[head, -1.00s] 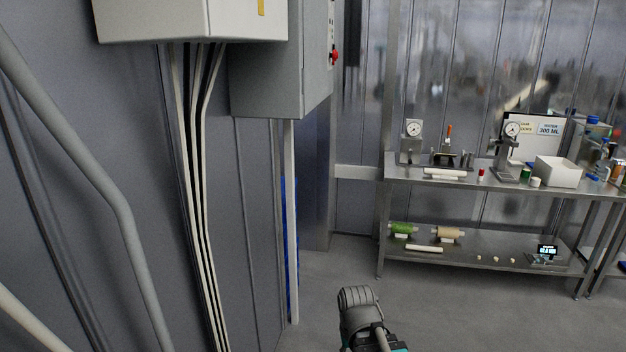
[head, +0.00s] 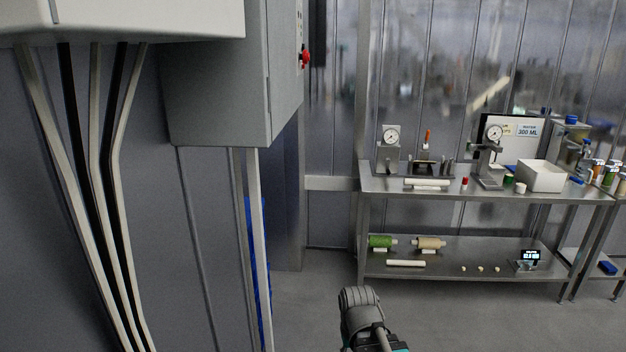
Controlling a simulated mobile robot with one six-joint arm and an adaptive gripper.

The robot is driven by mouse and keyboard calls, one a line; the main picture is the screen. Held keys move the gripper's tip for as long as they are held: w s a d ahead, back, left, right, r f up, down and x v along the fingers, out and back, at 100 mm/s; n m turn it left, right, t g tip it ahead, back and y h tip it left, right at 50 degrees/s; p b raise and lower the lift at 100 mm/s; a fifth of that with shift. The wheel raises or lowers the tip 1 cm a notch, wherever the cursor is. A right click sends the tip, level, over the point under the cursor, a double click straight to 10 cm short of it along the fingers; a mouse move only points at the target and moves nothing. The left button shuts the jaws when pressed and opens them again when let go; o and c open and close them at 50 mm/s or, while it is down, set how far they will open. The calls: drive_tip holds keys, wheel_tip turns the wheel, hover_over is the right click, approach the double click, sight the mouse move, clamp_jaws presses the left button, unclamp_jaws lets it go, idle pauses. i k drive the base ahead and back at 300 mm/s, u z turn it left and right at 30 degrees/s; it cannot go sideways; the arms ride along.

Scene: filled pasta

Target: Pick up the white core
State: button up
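A white core, a long pale cylinder (head: 406,263), lies on the lower shelf of the steel bench, at its left front. Another white cylinder (head: 428,182) lies on the bench top at the left; I cannot tell which of the two is the white core. A green roll (head: 381,242) and a beige roll (head: 430,243) with pale ends sit on the lower shelf behind the lower cylinder. Part of my arm shows at the bottom centre, well apart from the bench. My gripper's fingers are not visible.
The steel bench (head: 460,196) carries two gauge stands (head: 390,150) and a white box (head: 540,176) on top. A small display (head: 530,258) stands on the lower shelf. A grey cabinet (head: 225,85) and pipes line the left wall. The floor (head: 450,315) before the bench is clear.

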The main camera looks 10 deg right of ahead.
sight(406, 181)
drive_tip(key=z, duration=0.2)
drive_tip(key=i, duration=0.75)
drive_tip(key=z, duration=0.25)
drive_tip(key=i, duration=2.3)
